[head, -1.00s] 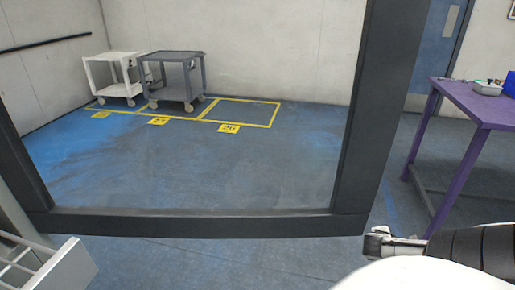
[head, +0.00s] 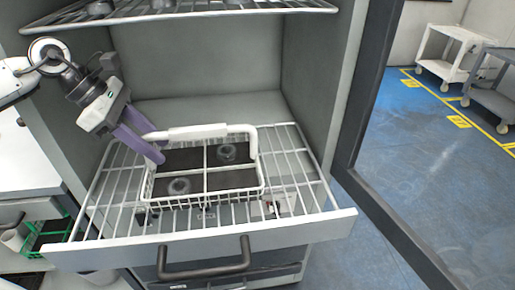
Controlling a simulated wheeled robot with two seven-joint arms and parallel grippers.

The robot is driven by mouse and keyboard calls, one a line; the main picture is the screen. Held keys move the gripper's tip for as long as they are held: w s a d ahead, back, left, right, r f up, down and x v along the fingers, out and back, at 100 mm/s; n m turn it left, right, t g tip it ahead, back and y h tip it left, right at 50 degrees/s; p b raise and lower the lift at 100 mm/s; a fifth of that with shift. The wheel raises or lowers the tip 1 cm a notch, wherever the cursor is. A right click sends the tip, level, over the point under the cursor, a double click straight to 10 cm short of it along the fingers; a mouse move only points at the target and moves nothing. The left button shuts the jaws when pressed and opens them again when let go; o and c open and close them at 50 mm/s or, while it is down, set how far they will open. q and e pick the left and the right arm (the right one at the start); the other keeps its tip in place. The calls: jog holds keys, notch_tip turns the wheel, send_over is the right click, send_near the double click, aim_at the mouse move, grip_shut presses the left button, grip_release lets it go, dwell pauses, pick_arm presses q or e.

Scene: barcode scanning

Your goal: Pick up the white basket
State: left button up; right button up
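The white basket (head: 207,196) is a wire basket with a raised white handle (head: 198,132). My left gripper (head: 158,146) reaches in from the left at the basket's left end. Its two purple fingers are spread apart, with the left end of the handle near or between the tips. I cannot tell whether they touch it. My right gripper is out of view.
The wire rack (head: 305,185) has a grey front panel with a dark handle (head: 204,262). Another shelf (head: 200,12) is above. The cabinet's open dark-framed door (head: 385,212) is at right. Carts (head: 450,52) stand beyond it. A green wire basket (head: 48,236) is at lower left.

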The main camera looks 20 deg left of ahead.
aim_at(201, 135)
pick_arm(q)
jog(key=shift+s+a+f, duration=0.2)
jog(key=shift+f, duration=0.05)
jog(key=shift+w+d+f, duration=0.1)
jog(key=shift+d, duration=0.1)
jog(key=w+d, duration=0.1)
jog(key=w+d+p, duration=0.1)
jog(key=d, duration=0.1)
jog(key=w+d+p, duration=0.1)
jog(key=d, duration=0.1)
jog(key=shift+w+d, duration=0.15)
jog(key=w+d, duration=0.1)
jog(key=d+p, duration=0.1)
jog(key=d, duration=0.1)
jog(key=w+d+p, duration=0.1)
jog(key=shift+w+d, duration=0.15)
jog(key=shift+w, duration=0.15)
jog(key=shift+w+d+f, duration=0.1)
jog(key=shift+d+f, duration=0.1)
jog(key=shift+f, duration=0.4)
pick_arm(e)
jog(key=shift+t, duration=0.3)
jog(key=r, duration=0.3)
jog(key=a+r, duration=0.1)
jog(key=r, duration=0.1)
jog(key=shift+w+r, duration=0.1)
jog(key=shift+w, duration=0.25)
pick_arm(q)
jog(key=shift+c, duration=0.2)
